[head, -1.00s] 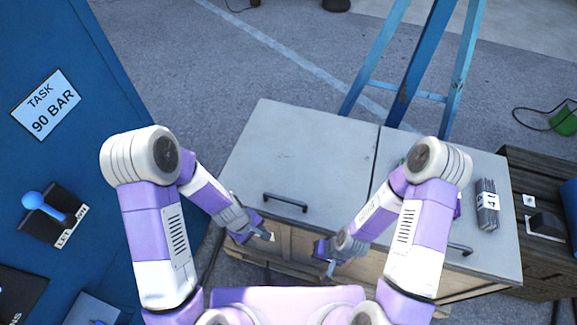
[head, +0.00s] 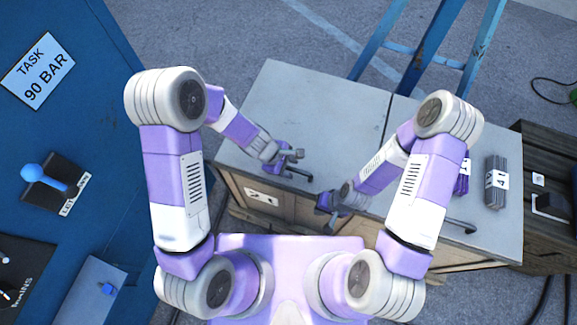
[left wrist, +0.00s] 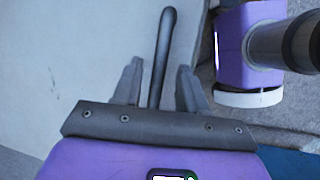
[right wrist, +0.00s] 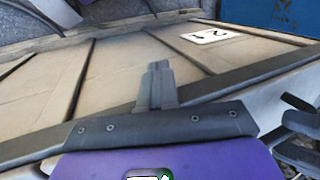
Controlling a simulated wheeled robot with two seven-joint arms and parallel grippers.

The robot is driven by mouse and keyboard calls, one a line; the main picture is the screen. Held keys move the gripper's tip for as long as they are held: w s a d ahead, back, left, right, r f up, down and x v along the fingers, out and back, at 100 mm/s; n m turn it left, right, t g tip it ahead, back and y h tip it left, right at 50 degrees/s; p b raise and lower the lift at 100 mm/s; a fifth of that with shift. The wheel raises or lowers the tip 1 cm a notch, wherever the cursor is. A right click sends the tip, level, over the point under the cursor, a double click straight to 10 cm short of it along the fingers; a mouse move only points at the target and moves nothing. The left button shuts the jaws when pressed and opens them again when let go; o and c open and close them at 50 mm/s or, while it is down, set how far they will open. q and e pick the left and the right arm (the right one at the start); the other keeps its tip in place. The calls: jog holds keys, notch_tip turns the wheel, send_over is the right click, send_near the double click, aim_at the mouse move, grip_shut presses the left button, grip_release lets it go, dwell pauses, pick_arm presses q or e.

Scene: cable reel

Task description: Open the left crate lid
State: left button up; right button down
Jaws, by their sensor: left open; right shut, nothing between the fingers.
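The left crate lid (head: 310,100) is a flat grey panel lying shut on the wooden crate. Its dark bar handle (head: 297,172) is near the front edge, partly covered by my left gripper (head: 296,156). In the left wrist view the handle (left wrist: 160,60) runs between the two spread fingers of the left gripper (left wrist: 158,84), which is open. Contact with either finger cannot be told. My right gripper (head: 330,210) is shut and empty by the crate's front edge. In the right wrist view its fingers (right wrist: 157,85) are together before the wooden crate wall (right wrist: 110,75).
The right lid (head: 495,238) beside it is shut, with a dark handle (head: 460,226) and grey bundles (head: 495,180) on top. A blue ladder (head: 425,50) stands behind. A blue panel (head: 75,120) with a lever is at left, a dark wooden crate (head: 545,240) at right.

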pick_arm(q)
grip_shut()
jog(key=shift+w+r, duration=0.1)
dwell(0.3)
